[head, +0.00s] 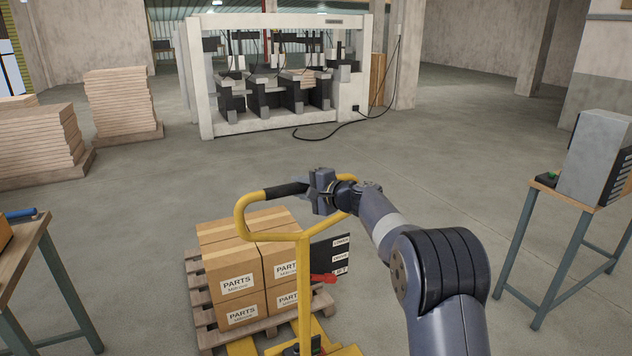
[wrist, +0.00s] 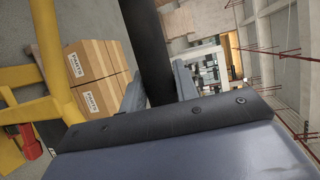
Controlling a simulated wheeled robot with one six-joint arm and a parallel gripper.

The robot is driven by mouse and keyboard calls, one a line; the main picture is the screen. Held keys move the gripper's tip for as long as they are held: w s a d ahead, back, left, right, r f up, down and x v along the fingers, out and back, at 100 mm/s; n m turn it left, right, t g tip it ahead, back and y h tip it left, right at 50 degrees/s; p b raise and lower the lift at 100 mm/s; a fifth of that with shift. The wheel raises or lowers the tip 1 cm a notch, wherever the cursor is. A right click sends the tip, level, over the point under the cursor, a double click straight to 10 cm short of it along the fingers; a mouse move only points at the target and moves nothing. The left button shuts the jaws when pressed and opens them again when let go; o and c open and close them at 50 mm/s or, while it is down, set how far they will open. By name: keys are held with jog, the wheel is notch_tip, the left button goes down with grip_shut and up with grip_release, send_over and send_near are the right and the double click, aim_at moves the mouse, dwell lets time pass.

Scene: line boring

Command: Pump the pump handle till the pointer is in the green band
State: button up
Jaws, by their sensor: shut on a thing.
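A yellow pallet truck stands in front of me, and its pump handle (head: 306,262) rises upright with a looped top and a black grip (head: 287,190). My gripper (head: 318,190) is shut on the black grip at the top of the loop. In the wrist view the dark grip (wrist: 150,45) runs between the two fingers. A red lever (head: 323,279) sits on the handle's shaft, beside a black label plate (head: 331,257). No pointer or green band can be made out in either view.
Boxes marked PARTS (head: 237,275) stand on a wooden pallet (head: 205,330) behind the handle. A workbench (head: 45,262) is at left, and a table with a grey box (head: 595,160) at right. Board stacks (head: 120,100) and a white machine frame (head: 195,90) stand farther back. The floor between is clear.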

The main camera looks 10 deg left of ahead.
jog(key=shift+c, duration=0.8)
jog(key=f+b, duration=0.1)
jog(key=b, duration=0.1)
jog(key=shift+s+d+b, duration=0.3)
jog(key=shift+s, duration=0.1)
jog(key=s+d+f+b, duration=0.1)
jog(key=s+d+b, duration=0.4)
jog(key=s+b, duration=0.3)
jog(key=s+d+f+t+y+b, duration=0.1)
jog(key=s+d+b, duration=0.4)
jog(key=b, duration=1)
jog(key=s, duration=0.3)
jog(key=shift+n+y, duration=0.3)
jog(key=shift+n, duration=0.1)
jog(key=shift+s+b, duration=0.1)
jog(key=shift+b, duration=0.25)
